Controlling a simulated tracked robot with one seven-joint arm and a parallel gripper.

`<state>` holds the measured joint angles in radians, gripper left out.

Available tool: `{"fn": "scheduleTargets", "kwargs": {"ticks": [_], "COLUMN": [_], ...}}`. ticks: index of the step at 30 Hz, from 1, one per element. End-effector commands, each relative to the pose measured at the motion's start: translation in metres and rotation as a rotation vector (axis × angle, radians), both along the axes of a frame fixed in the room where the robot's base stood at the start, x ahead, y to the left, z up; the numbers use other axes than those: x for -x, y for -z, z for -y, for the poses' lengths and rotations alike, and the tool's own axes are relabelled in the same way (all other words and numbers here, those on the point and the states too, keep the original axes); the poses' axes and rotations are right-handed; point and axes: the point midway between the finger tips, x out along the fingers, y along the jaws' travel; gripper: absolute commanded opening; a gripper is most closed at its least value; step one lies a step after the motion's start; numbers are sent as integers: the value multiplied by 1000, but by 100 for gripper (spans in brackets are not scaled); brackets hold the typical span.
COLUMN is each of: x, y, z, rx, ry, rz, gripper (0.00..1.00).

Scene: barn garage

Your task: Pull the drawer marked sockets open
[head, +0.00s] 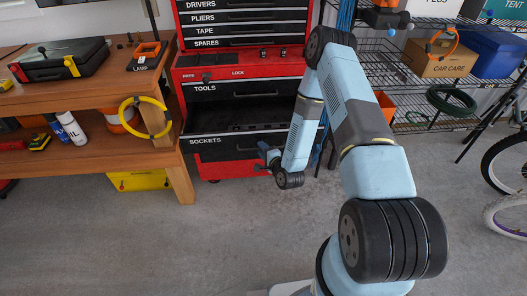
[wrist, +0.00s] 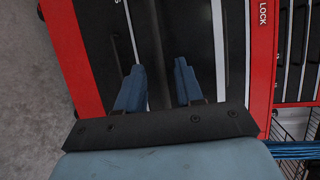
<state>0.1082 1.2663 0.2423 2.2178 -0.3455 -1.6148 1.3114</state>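The drawer marked sockets (head: 228,148) is a black front low on the red tool chest, with a white label at its upper left. It stands partly pulled out, and its dark interior (head: 245,116) shows above the front. My gripper (head: 266,157) is at the right part of this front. In the wrist view my gripper (wrist: 158,72) has two blue fingers apart, with a gap between them. The sockets front (wrist: 103,45) lies at the left there, with a thin dark handle (wrist: 115,50) near the left finger. Whether the fingers touch the drawer is unclear.
The shut tools drawer (head: 250,88) is above the sockets drawer. A wooden workbench (head: 90,96) stands left of the chest, and a wire shelf (head: 405,75) stands right. A bicycle (head: 505,165) is at the far right. The concrete floor (head: 220,230) before the chest is clear.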

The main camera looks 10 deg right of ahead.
Motion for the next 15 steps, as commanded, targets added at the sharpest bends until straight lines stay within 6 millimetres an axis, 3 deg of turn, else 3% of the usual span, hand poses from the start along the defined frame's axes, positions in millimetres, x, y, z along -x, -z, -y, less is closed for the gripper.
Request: {"fn": "scheduleTargets", "kwargs": {"ticks": [7, 15], "x": [12, 58], "y": [-2, -10], "z": [5, 23], "rx": [-1, -1], "ry": [1, 1], "rz": [0, -5], "gripper": [36, 36]}}
